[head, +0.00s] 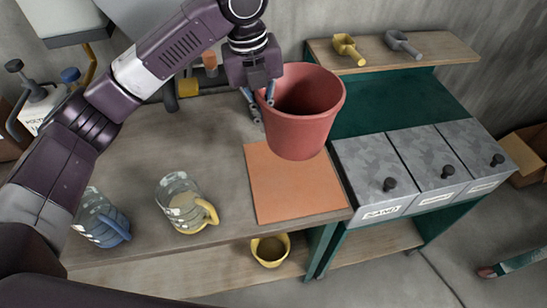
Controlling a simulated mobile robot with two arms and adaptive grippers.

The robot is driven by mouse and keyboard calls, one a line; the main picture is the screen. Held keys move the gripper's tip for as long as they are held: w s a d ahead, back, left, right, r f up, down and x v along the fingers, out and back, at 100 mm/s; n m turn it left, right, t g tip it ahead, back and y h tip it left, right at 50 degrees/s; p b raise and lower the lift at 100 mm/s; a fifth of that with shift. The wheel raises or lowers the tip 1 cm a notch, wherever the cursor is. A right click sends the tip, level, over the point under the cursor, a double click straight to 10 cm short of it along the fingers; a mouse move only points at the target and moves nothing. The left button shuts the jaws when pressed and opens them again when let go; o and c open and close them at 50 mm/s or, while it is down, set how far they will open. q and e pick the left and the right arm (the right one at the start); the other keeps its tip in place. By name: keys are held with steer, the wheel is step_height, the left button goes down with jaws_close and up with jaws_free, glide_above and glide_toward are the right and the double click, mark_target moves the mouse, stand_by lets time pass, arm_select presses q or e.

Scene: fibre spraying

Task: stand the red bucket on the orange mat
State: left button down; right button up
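The red bucket (298,132) is upright over the far part of the orange mat (290,195). Its base overlaps the mat in the picture; I cannot tell whether it touches it or hangs just above. My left gripper (259,100) is at the bucket's left rim, with one finger inside and one outside, shut on the wall. The near part of the mat is bare. My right gripper is not in view.
Two glass jugs, one with a yellow handle (182,207) and one with a blue handle (100,222), stand left on the table. Grey lidded bins (375,180) adjoin the mat's right side. A shelf (440,50) with two scoops is behind. A yellow bucket (270,250) sits below.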

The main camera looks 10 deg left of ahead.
arm_select(q)
steer(key=f+p, duration=0.1)
steer(key=f, duration=0.8)
steer(key=f+p, duration=0.1)
steer(key=f, duration=0.4)
steer(key=shift+w+f+p, duration=0.25)
steer(key=shift+w+p, duration=0.05)
steer(key=shift+p, duration=0.05)
steer(key=shift+f, duration=0.35)
steer(key=shift+f, duration=0.15)
steer(key=c, duration=2.2)
jaws_free()
steer(key=shift+o, duration=0.2)
